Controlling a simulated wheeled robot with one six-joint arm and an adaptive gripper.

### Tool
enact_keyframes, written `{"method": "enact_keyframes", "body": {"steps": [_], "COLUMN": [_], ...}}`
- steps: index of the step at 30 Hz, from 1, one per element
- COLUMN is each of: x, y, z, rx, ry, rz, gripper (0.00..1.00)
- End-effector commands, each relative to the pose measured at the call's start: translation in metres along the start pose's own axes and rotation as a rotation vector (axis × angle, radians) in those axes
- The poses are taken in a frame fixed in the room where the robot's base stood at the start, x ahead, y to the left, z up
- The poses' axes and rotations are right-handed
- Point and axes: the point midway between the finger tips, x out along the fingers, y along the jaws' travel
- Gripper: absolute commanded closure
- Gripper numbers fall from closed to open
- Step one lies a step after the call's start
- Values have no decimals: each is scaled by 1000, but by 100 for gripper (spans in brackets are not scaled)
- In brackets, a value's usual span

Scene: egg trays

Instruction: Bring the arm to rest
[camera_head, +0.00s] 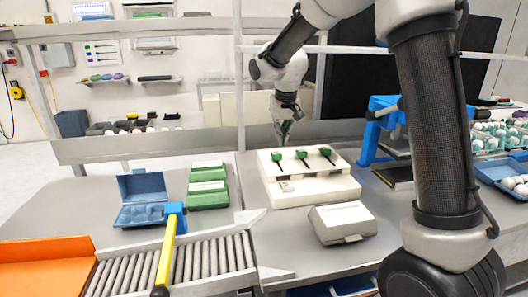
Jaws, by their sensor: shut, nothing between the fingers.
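My arm enters from the right side and arches over the top of the picture. My gripper (284,128) hangs downward at its end, above the back edge of the white block with green-handled tools (310,197). Its fingers are small and dark, shut, with nothing between them. I cannot tell whether the fingertips are in front of or behind the white block's back edge; they seem apart from it.
A closed grey carton (342,222) sits in front of the white block. An open blue egg tray (141,201) and green cartons (208,185) stand left. A roller conveyor (200,262) runs in front. A blue stand (378,128) and egg trays (504,182) are right.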

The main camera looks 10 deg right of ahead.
Motion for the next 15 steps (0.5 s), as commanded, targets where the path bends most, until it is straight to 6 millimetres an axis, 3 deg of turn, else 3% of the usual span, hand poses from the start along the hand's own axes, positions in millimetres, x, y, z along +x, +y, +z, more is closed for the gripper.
{"method": "enact_keyframes", "body": {"steps": [5,15], "x": [13,-66], "y": [10,75], "z": [48,188], "rx": [-94,-146], "ry": [-113,-164], "rz": [15,-8], "gripper": [100,100]}}
